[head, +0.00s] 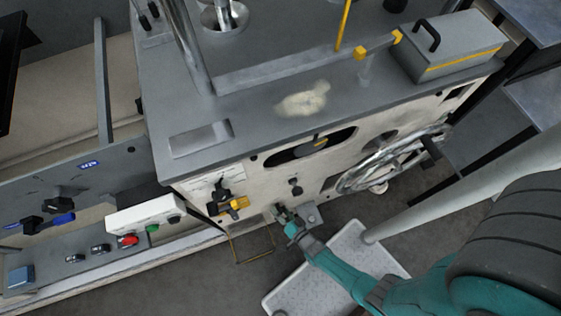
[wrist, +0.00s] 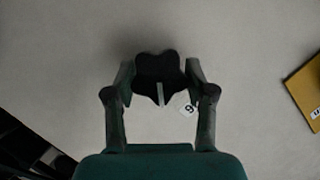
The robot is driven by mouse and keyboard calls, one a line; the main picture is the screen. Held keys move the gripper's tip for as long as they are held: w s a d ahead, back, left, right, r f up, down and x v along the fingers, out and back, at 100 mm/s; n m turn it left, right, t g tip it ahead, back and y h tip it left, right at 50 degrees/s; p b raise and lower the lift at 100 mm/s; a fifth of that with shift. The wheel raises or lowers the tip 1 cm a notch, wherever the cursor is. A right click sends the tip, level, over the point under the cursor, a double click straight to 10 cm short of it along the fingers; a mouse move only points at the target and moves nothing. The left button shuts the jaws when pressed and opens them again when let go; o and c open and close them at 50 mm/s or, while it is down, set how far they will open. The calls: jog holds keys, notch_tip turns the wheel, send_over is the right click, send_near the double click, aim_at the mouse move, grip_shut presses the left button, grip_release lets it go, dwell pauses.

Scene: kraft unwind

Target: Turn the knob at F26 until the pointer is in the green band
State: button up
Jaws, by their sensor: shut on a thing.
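In the wrist view a black lobed knob (wrist: 158,70) with a pale line on it sits on a light panel. My gripper (wrist: 160,78) is shut on it, one finger on each side. In the head view my gripper (head: 283,212) is at the lower front face of the machine, and the knob is too small or hidden there. I cannot make out a pointer or a green band in either view.
A yellow plate (wrist: 305,88) is right of the knob in the wrist view. In the head view, a spoked handwheel (head: 385,165) is to the right, a yellow-and-black fitting (head: 235,205) to the left, and a pale step (head: 335,265) stands below my arm.

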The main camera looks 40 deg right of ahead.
dwell(0.3)
jog(key=o, duration=1.2)
jog(key=shift+c, duration=0.2)
jog(key=v, duration=0.7)
jog(key=shift+s, duration=0.25)
jog(key=shift+s+d+r, duration=0.1)
jog(key=shift+r, duration=0.05)
